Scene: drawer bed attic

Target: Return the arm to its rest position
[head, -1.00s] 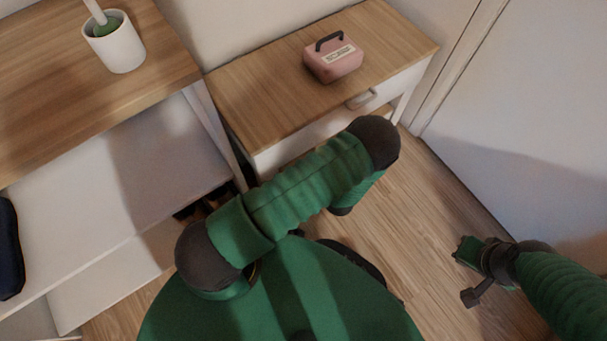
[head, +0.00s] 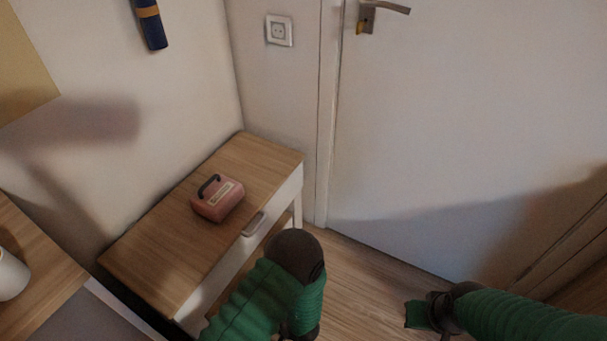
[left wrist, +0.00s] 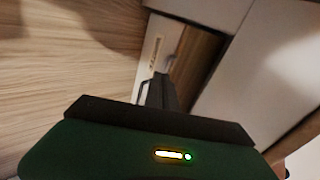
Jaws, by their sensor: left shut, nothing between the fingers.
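My left arm comes in from the bottom of the head view and bends down at a dark elbow. Its gripper is hidden or cut off at the bottom edge there. In the left wrist view my left gripper (left wrist: 157,92) shows its dark fingers together, with nothing between them. My right gripper (head: 426,318) hangs over the floor at the lower right of the head view. I cannot tell whether its fingers are open or shut.
A small wooden-topped cabinet (head: 165,240) with a white drawer (head: 235,255) stands against the wall. A pink case (head: 217,202) with a dark handle sits on it. A white door (head: 450,130) is on the right. Wooden floor (head: 360,290) is clear between the arms.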

